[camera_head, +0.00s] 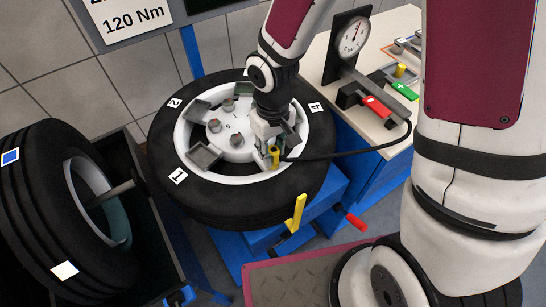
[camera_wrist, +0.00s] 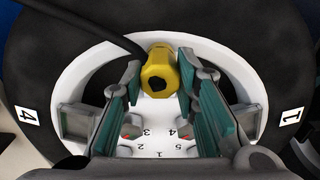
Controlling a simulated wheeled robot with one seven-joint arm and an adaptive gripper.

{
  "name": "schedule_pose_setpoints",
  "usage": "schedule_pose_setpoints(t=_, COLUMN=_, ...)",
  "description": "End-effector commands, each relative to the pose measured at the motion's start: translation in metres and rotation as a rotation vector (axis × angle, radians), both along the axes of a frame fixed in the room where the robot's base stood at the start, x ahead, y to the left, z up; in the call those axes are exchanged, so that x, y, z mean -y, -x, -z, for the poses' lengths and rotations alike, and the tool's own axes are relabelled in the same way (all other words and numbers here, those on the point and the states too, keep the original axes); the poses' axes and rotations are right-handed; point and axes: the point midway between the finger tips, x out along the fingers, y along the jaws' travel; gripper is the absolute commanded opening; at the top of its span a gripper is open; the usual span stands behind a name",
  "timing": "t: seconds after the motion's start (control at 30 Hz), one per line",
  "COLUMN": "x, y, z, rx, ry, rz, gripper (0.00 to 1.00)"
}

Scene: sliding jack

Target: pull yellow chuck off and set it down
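The yellow chuck (camera_head: 275,158) sits at the near edge of the white wheel rim, where the black hose joins it. It also shows in the wrist view (camera_wrist: 159,75), with a dark opening in its end facing the camera. My gripper (camera_head: 271,138) is over the near part of the rim, directly at the chuck. In the wrist view, the teal-padded fingers of my gripper (camera_wrist: 158,82) stand apart on either side of the chuck. A narrow gap shows on the left; contact on the right is unclear. The valve under the chuck is hidden.
The tyre (camera_head: 310,180) lies flat on a blue stand, with lug nuts and grey blocks inside its rim. The hose (camera_head: 350,153) runs right to a bench (camera_head: 316,60) with a gauge (camera_head: 353,37), a red tag and a green plus tag. Another tyre (camera_head: 40,220) stands at left.

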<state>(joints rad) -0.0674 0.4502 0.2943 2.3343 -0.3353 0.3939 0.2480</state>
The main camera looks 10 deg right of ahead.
Motion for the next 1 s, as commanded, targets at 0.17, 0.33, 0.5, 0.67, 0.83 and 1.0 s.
schedule_pose_setpoints(t=0.17, x=0.0, y=-0.0001, z=0.0, rx=0.0, ry=0.0, rz=0.0, gripper=0.0)
schedule_pose_setpoints(t=0.33, x=0.0001, y=0.0, z=-0.0007, rx=0.0, ry=0.0, rz=0.0, gripper=0.0)
schedule_pose_setpoints(t=0.5, x=0.0, y=0.0, z=-0.003, rx=0.001, ry=0.0, rz=0.0, gripper=0.0)
schedule_pose_setpoints(t=0.67, x=0.0, y=0.0001, z=-0.0051, rx=0.001, ry=0.0, rz=0.0, gripper=0.0)
schedule_pose_setpoints(t=0.83, x=0.0001, y=0.0002, z=-0.0072, rx=0.0, ry=0.0, rz=0.001, gripper=0.0)
schedule_pose_setpoints(t=1.0, x=0.0002, y=0.0004, z=-0.0094, rx=0.0, ry=0.0, rz=0.001, gripper=0.0)
